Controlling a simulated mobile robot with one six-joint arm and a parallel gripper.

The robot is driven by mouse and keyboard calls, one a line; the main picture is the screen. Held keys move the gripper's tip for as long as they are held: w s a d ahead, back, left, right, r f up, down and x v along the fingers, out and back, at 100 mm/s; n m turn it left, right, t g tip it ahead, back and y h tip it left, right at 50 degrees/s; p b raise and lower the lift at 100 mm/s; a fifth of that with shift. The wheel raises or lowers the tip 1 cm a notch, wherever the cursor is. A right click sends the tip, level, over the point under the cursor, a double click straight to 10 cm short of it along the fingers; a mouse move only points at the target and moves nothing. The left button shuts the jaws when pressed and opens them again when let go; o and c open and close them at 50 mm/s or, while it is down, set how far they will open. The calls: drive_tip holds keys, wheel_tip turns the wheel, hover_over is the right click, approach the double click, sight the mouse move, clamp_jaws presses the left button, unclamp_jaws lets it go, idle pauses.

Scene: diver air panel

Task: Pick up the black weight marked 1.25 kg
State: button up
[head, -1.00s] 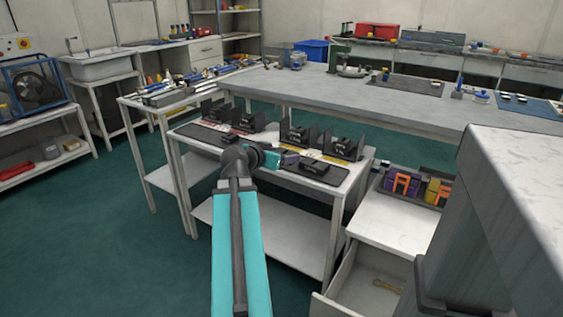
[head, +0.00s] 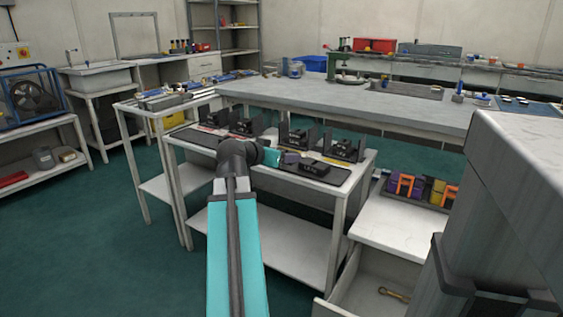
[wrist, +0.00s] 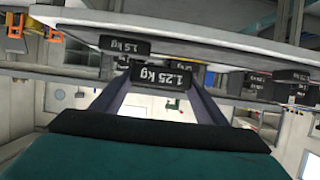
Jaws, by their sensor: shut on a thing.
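The black weight marked 1.25 kg (wrist: 161,77) shows upside down in the wrist view, between the tips of my gripper's two fingers. My gripper (wrist: 160,88) is shut on it. I cannot tell if the weight touches the mat. A similar weight marked 1.5 kg (wrist: 124,46) is beyond it in the wrist view.
Several black holders with weights, such as one with a black weight (head: 297,138), stand behind my gripper on the white table (head: 268,172). A low cabinet (head: 405,218) with an open drawer is at the right. A long grey bench (head: 350,103) stands behind.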

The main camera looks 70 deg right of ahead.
drive_tip(key=shift+s+a+b, duration=0.25)
drive_tip(key=shift+a+b, duration=0.2)
drive_tip(key=shift+b, duration=1.9)
drive_tip(key=shift+s+a+r+t+b, duration=0.1)
drive_tip(key=shift+a+r+t+b, duration=0.15)
drive_tip(key=shift+b, duration=0.6)
